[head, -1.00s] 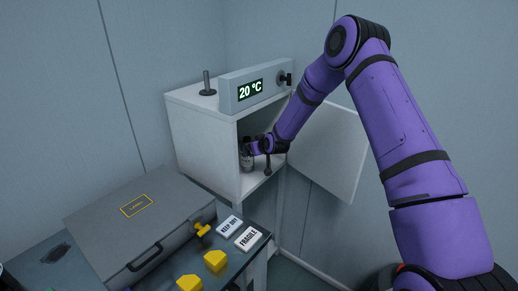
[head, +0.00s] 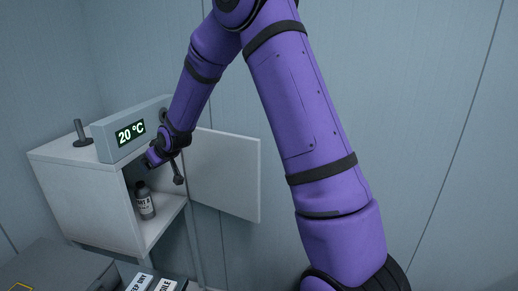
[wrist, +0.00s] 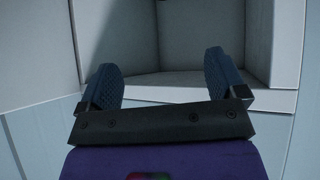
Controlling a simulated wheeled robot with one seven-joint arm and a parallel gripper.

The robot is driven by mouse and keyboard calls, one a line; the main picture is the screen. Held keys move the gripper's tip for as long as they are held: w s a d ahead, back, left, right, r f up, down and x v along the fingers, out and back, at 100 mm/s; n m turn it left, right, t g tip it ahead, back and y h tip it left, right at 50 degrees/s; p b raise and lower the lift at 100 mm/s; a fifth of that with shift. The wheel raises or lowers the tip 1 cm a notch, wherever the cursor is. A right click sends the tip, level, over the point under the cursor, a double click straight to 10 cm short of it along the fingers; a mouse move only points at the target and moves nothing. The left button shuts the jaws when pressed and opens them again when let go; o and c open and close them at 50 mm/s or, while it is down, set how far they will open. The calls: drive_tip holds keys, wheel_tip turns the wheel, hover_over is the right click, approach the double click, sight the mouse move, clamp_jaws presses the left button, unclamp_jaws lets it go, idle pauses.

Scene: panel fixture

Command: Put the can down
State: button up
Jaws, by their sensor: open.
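The can (head: 145,200) is a small grey cylinder with a dark top and a printed label. In the head view it stands upright on the floor of the open white cabinet (head: 88,200), near its front. My gripper (wrist: 162,82) is open and empty in the wrist view, its two dark fingers spread wide before the pale cabinet interior. In the head view my gripper is at the upper part of the cabinet opening, above the can and apart from it; its fingertips are partly hidden there. The can is not clearly visible in the wrist view.
The cabinet door (head: 222,175) stands open to the right of the opening. A display unit (head: 130,130) reading 20 °C and a black peg (head: 81,132) are on the cabinet top. A grey case (head: 60,270) and label plates (head: 140,284) are at lower left.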

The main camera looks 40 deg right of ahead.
drive_tip(key=s+d+r+m+g+h, duration=0.1)
drive_tip(key=s+d+r+g+h, duration=0.1)
drive_tip(key=s+r, duration=1.55)
drive_tip(key=s+d+r+m+g, duration=0.1)
drive_tip(key=s+m+g, duration=0.1)
drive_tip(key=s, duration=2.6)
drive_tip(key=shift+d+r, duration=0.35)
drive_tip(key=shift+c, duration=0.4)
